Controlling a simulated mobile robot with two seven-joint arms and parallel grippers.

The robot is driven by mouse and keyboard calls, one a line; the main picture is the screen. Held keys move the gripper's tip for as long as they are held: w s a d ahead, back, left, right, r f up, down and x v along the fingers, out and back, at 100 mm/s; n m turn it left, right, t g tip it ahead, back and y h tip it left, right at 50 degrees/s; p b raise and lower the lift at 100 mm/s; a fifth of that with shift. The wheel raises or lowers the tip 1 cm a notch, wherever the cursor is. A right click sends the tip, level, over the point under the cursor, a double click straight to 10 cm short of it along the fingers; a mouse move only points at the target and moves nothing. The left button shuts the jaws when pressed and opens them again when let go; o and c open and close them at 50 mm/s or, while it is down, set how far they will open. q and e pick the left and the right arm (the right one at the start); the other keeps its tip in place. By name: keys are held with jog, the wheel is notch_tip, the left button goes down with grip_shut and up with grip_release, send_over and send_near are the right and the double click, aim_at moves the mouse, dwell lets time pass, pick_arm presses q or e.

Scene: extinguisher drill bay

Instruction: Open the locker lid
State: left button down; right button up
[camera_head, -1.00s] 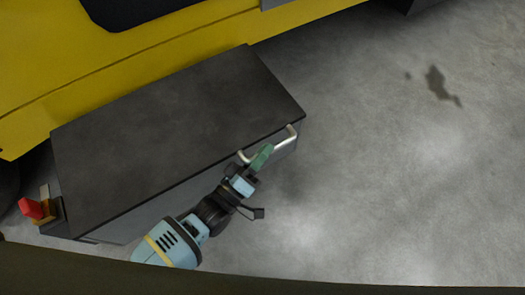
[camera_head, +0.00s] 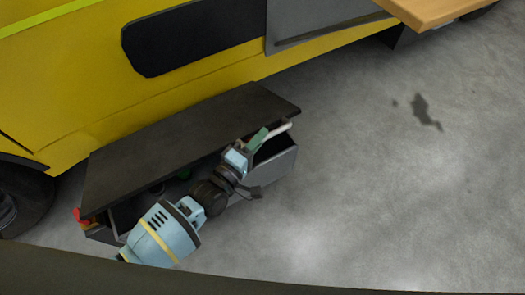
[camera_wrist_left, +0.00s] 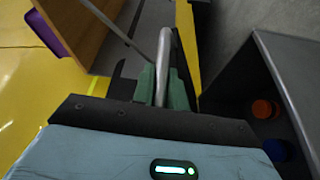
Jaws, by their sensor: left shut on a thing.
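The dark locker lid (camera_head: 180,135) is partly raised, its front edge above the grey locker box (camera_head: 277,170), with a dark gap beneath. The pale metal handle (camera_head: 281,130) is at the lid's front right. My left gripper (camera_head: 260,138) is shut on this handle. In the left wrist view, its green fingers (camera_wrist_left: 162,88) are on both sides of the handle bar (camera_wrist_left: 164,50). Part of the locker's inside shows there, with an orange round thing (camera_wrist_left: 262,108) and a blue one (camera_wrist_left: 277,150). My left arm hides part of the locker front. My right gripper is not in view.
A yellow vehicle (camera_head: 90,90) stands behind the locker, its dark wheel (camera_head: 20,205) at the left. A wooden board (camera_head: 430,10) juts in at the top right. A red thing (camera_head: 80,215) is by the locker's left end. The floor to the right is clear.

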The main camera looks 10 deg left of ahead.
pick_arm(q)
jog(key=w+a+r+n+g+p, duration=0.1)
jog(key=w+a+r+n+p, duration=0.1)
jog(key=w+a+r, duration=0.3)
jog(key=w+a+r+n+g+p, duration=0.2)
jog(key=w+a+r+n, duration=0.3)
jog(key=w+r, duration=0.4)
notch_tip(320, 180, up, 3)
jog(key=shift+w+a+r+y, duration=0.1)
jog(key=shift+w+a+y, duration=0.2)
jog(key=shift+y, duration=0.1)
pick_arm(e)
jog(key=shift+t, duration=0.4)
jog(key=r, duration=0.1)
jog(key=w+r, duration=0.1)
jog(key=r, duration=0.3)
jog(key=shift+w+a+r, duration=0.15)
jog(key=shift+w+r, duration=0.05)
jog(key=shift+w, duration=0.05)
pick_arm(q)
jog(key=shift+s, duration=0.1)
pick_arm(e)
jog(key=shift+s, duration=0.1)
pick_arm(q)
jog(key=c, duration=1.4)
grip_release()
